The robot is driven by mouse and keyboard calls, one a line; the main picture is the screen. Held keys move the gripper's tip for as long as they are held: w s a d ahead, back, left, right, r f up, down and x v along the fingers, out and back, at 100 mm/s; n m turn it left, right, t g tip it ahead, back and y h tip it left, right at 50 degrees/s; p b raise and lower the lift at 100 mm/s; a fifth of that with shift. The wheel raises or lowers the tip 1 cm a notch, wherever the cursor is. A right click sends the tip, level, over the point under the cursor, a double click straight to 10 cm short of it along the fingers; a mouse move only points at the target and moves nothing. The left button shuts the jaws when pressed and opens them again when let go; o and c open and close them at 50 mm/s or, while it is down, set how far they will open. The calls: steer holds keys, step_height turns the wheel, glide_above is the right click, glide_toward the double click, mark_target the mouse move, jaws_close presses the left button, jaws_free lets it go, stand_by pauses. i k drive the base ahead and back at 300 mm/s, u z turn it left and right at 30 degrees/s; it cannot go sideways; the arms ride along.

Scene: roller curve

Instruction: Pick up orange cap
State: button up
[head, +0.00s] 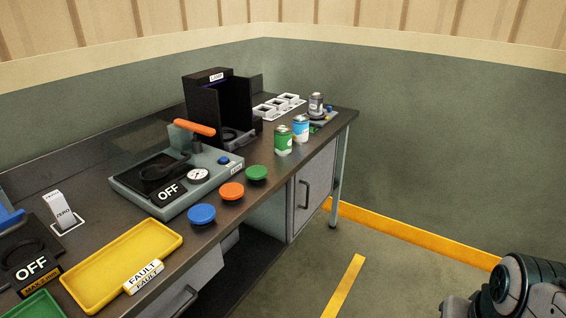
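The orange cap (231,191) is a round disc lying on the dark bench top near its front edge. It sits between a blue cap (202,213) on its left and a green cap (257,173) on its right, with small gaps between them. Its top is unobstructed. My gripper's fingers are not in view. A dark, rounded part of my own body shows at the lower right, well away from the bench.
Behind the caps stands a grey device with an orange handle (195,128) and an OFF label. A yellow tray (120,262) with a FAULT sign lies at left. Green (283,140) and blue (301,128) cans stand at right, before a black booth (205,100). The floor in front is clear.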

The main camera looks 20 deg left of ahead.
mark_target(232, 191)
steer(key=u, duration=0.45)
steer(key=i, duration=1)
steer(key=u, duration=1.3)
steer(key=i, duration=0.4)
steer(key=u, duration=0.3)
